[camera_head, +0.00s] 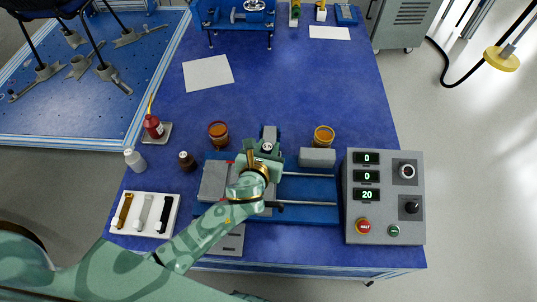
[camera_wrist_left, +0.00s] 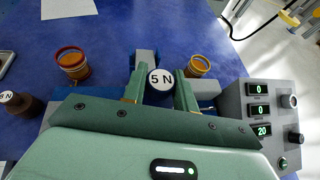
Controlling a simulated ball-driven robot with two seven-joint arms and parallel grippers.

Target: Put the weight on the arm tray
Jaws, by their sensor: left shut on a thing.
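My left gripper (camera_head: 265,150) reaches over the middle of the blue test rig (camera_head: 312,188). It is shut on a round weight (camera_wrist_left: 161,79) with a white top marked "5 N", seen between the two fingers in the left wrist view. The weight also shows small and light-topped in the head view (camera_head: 267,147). A blue-grey upright part of the rig (camera_head: 269,131) stands just behind the weight. I cannot make out the arm tray; the gripper and weight cover that part of the rig. My right gripper is not in view.
A dark weight (camera_head: 187,161) stands left of the rig. Two orange-filled cups (camera_head: 219,135) (camera_head: 324,137) stand behind it. A control box (camera_head: 384,190) is at right, a white strap tray (camera_head: 144,214) at left. The blue table behind is clear around a paper sheet (camera_head: 208,73).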

